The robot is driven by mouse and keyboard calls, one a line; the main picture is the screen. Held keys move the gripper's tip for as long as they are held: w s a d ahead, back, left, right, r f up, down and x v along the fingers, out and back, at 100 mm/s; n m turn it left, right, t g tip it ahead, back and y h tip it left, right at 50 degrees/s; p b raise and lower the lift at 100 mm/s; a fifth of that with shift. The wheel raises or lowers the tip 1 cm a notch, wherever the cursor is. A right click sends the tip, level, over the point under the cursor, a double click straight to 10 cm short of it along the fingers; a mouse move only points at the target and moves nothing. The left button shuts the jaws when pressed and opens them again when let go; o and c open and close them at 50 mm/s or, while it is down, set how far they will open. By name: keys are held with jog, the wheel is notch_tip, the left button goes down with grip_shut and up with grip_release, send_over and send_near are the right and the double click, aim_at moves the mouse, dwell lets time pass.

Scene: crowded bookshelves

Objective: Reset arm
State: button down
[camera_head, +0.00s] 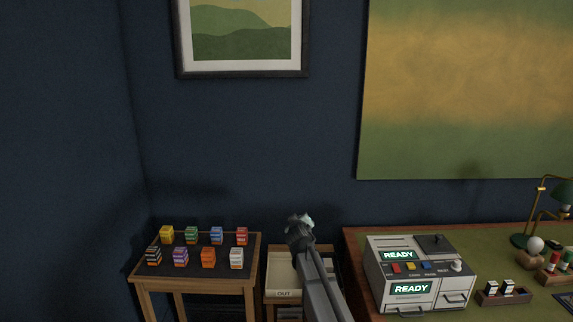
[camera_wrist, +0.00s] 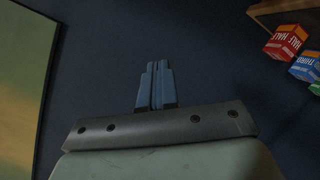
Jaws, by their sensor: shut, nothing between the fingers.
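My gripper (camera_wrist: 157,84) is shut and empty in the wrist view, its two blue-grey fingers together in front of the dark blue wall. In the head view my gripper (camera_head: 300,220) is at the end of my raised arm, in front of the wall and above the OUT tray. The fingers are small there and their detail is hard to make out. Nothing touches the gripper.
A small wooden table (camera_head: 140,273) at left holds several coloured boxes, such as a red one (camera_head: 242,236). The OUT tray (camera_head: 283,294) is partly hidden by my arm. A machine (camera_head: 376,262) showing READY stands on the green-topped desk (camera_head: 480,243) at right.

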jog(key=s+a+f+n+t+y, duration=0.1)
jog(key=s+a+n+y, duration=0.2)
jog(key=a, duration=0.6)
jog(key=s+a+n+y, duration=0.2)
jog(key=s+a+n, duration=0.1)
jog(key=a, duration=0.7)
jog(key=s+a+f+n+y, duration=0.1)
jog(key=s+a+f, duration=0.4)
jog(key=f, duration=0.1)
jog(key=s+d+f+m+g+h, duration=0.2)
jog(key=s+d+f, duration=0.1)
jog(key=d+f, duration=0.55)
jog(key=s+d+f+m+g+h, duration=0.2)
jog(key=s+d+f+h, duration=0.3)
jog(key=f, duration=0.7)
jog(key=s+d+f+m+g, duration=0.4)
jog(key=s+d+f+g, duration=0.2)
jog(key=s+d+f, duration=0.9)
jog(key=s+d+f+m+g, duration=0.2)
jog(key=s+d+f+g, duration=0.15)
jog(key=s, duration=0.35)
jog(key=s+d+f+m+g, duration=0.1)
jog(key=s+d+f+g, duration=0.15)
jog(key=s+f, duration=0.4)
jog(key=s+d+m+g+y, duration=0.1)
jog(key=s+g, duration=0.5)
jog(key=s, duration=1.7)
jog(key=shift+d+r+m+y, duration=0.25)
jog(key=shift+m+y, duration=0.25)
jog(key=shift+m, duration=0.6)
